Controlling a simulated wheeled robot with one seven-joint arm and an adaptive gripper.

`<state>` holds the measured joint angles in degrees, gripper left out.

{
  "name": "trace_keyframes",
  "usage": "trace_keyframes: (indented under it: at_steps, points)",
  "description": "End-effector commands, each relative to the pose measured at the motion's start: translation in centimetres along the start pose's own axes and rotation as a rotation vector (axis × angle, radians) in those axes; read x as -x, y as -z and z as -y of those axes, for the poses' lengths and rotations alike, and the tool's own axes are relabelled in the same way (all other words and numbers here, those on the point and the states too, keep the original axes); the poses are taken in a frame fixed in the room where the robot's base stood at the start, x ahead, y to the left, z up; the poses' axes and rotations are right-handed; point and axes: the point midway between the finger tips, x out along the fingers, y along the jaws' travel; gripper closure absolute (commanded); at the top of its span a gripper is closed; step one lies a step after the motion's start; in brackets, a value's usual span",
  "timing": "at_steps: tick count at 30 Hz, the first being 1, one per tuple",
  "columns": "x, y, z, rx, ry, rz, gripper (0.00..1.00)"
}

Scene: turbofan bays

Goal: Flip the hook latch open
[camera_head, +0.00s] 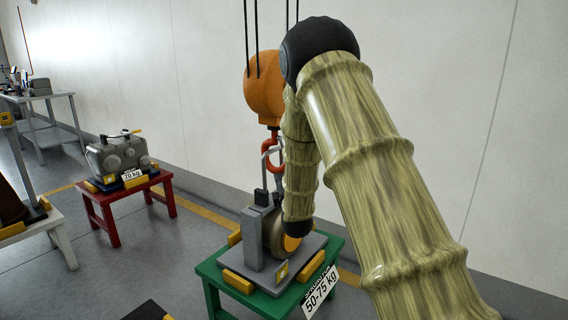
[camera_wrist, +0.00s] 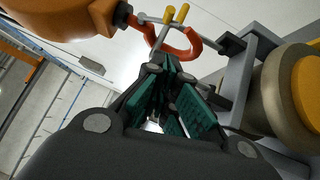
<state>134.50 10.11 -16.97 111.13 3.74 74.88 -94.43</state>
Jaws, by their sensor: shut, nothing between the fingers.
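The red-orange hook (camera_head: 272,152) hangs below the orange hoist block (camera_head: 264,92), over a grey bail on the machine part. In the wrist view the hook (camera_wrist: 190,42) curves just beyond my fingertips, with the block (camera_wrist: 70,15) at upper left. Thin grey rods with yellow ends (camera_wrist: 175,15) cross by the hook's mouth; they look like the latch, but I cannot tell its exact position. My gripper (camera_wrist: 163,68), with teal finger pads, is shut and empty, its tips close below the rods. Contact is unclear. My arm hides the gripper in the head view.
The grey part with a round drum (camera_wrist: 285,90) stands on a grey plate on the green table (camera_head: 216,284). A red table (camera_head: 108,197) with a grey machine (camera_head: 120,153) stands at left. Cables rise from the block. The wall is behind.

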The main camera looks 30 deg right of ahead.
Motion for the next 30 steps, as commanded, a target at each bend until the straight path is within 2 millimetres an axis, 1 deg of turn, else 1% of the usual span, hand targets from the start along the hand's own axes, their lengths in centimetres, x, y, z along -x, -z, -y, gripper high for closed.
trace_keyframes:
  at_steps: [4, 7, 22, 30]
  points:
    - [-0.8, 0.0, 0.0, -0.002, -0.001, 0.000, 1.00]
    - [-1.9, 0.0, 0.1, -0.003, -0.001, 0.001, 1.00]
    - [-10.1, -0.1, 0.1, -0.003, 0.000, 0.001, 1.00]
    - [-12.0, -2.1, 0.1, -0.003, 0.000, 0.001, 1.00]
